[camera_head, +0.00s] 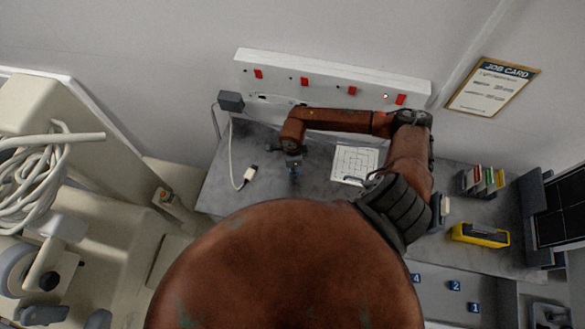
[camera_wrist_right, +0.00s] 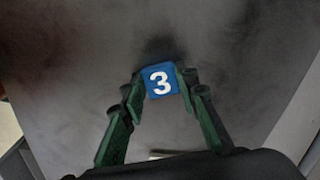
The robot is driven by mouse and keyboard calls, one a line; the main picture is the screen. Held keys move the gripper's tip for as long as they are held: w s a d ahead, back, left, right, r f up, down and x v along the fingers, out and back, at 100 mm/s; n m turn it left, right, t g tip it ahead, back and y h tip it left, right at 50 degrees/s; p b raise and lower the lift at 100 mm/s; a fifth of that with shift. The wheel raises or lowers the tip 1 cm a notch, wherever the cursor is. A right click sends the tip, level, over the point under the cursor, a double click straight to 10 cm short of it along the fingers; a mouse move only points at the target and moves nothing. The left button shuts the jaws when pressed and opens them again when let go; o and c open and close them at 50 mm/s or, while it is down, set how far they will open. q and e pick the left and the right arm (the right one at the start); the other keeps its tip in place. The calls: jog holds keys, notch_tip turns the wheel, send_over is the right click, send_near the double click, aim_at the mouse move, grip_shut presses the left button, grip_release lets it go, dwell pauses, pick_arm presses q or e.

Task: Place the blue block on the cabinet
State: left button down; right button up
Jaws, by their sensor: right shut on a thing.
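The blue block with a white 3 (camera_wrist_right: 160,81) is between the green fingertips of my right gripper (camera_wrist_right: 158,84) in the right wrist view. The fingers are shut on its two sides. A grey surface with a dark shadow lies behind it. I cannot tell whether the block touches that surface. In the head view my right gripper (camera_head: 293,167) points down over the left part of the grey worktop (camera_head: 225,188), which looks like the cabinet's top. The block is only a small blue patch there. My left gripper is not in view.
A white printed sheet (camera_head: 355,164), a cable plug (camera_head: 250,173), a card rack (camera_head: 482,181) and a yellow box (camera_head: 480,235) lie on the worktop. Blue numbered blocks (camera_head: 454,286) sit on a lower grey surface at lower right. Worktop around the gripper is mostly clear.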

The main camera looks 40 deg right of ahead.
jog(key=shift+f, duration=0.15)
jog(key=o, duration=1.1)
jog(key=shift+o, duration=0.2)
jog(key=shift+r, duration=0.25)
jog(key=shift+w+r, duration=0.1)
jog(key=shift+r, duration=0.25)
notch_tip(320, 180, up, 11)
jog(key=b, duration=0.2)
jog(key=shift+b, duration=0.3)
jog(key=shift+r, duration=0.1)
